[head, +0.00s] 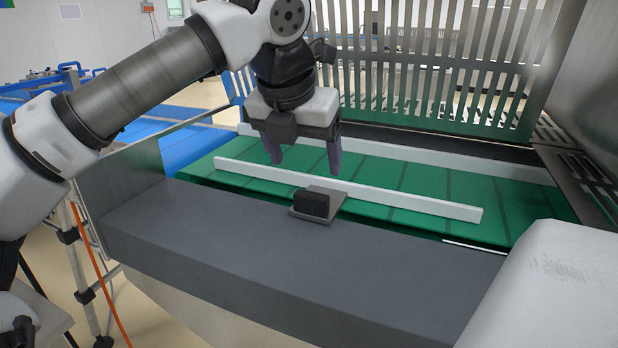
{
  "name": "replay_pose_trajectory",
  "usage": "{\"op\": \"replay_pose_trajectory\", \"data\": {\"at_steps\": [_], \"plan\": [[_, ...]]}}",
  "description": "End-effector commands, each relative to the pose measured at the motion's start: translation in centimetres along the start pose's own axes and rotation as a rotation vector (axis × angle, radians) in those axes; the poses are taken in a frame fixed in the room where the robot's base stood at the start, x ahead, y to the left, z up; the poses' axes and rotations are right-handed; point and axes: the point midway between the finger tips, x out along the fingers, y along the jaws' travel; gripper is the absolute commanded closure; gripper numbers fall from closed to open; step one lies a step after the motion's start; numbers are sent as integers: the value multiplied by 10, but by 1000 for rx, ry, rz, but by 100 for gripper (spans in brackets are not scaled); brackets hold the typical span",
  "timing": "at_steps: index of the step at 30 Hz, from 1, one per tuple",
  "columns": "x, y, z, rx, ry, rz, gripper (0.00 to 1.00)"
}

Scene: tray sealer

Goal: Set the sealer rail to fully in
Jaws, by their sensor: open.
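The near sealer rail (400,197) is a long white bar lying along the green belt (225,172). A black block-shaped handle (312,204) sits on a flat grey plate (335,204) at the rail's near side, over the edge of the grey front ledge. A second white rail (400,153) runs along the far side of the belt. My gripper (304,164) points down above the belt, just behind and above the black handle. Its two fingers are apart with nothing between them, and they look clear of the handle.
A wide dark grey ledge (230,236) runs along the front. A slatted metal guard (430,85) stands behind the belt, and a steel panel (585,90) closes the right. A white rounded housing (555,285) is at the lower right.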

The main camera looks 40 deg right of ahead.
Motion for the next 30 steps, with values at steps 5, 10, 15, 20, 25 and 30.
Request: {"op": "replay_pose_trajectory", "data": {"at_steps": [5,10,15,20,25,30], "plan": [[-30,0,1,-1,-1,2,24],[-43,0,0,0,0,0,24],[-44,0,0,1,0,0,24],[-44,0,0,1,0,0,24],[-44,0,0,1,0,0,24],[-45,-3,0,11,-15,-31,24]]}}
